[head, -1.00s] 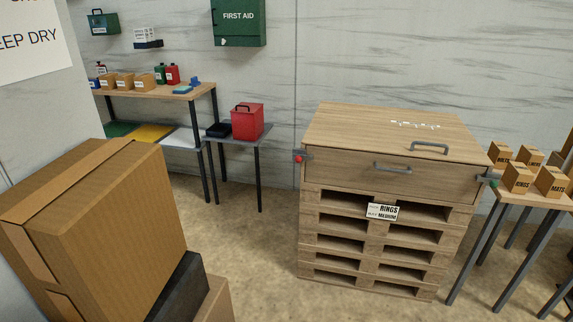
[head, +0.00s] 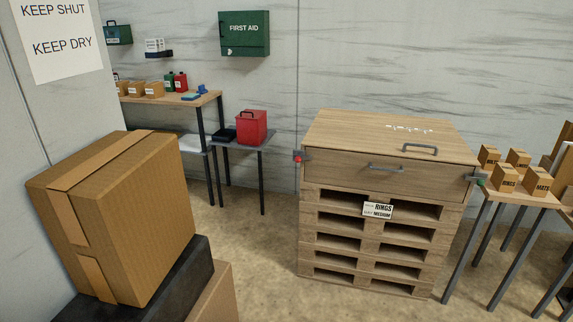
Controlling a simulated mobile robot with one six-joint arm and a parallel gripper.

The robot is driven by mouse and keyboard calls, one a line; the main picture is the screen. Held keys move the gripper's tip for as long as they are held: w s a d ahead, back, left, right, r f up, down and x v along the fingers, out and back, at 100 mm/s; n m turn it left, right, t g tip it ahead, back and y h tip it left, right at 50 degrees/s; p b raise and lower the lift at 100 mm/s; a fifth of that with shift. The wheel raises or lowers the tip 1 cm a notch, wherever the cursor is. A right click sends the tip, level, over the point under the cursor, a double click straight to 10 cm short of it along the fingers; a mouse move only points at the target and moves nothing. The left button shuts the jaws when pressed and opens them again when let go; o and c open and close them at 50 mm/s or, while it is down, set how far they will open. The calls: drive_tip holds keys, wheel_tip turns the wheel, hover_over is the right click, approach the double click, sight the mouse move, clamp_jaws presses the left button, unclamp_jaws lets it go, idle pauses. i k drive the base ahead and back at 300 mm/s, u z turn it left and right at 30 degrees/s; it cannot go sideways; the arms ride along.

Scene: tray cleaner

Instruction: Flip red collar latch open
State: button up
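The red latch (head: 298,159) is a small red knob on a dark bracket at the left side of the wooden collar (head: 345,174). The collar sits on a stack of pallets under a wooden lid (head: 350,126) with a grey handle (head: 420,148). A second grey handle (head: 386,168) is on the collar's front. A green latch (head: 481,183) is on its right side. I cannot tell the red latch's exact position at this size. My gripper is not in view.
Large cardboard boxes (head: 150,220) stand close at the left. A side table with a red box (head: 252,127) stands behind, left of the pallets. A table with small boxes (head: 508,178) stands close at the right. Floor (head: 262,255) is clear in front and left of the pallets.

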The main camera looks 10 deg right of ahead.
sight(298, 159)
drive_tip(key=k, duration=0.3)
drive_tip(key=z, duration=0.15)
drive_tip(key=i, duration=0.95)
drive_tip(key=z, duration=0.95)
drive_tip(key=k, duration=0.15)
drive_tip(key=u, duration=2.55)
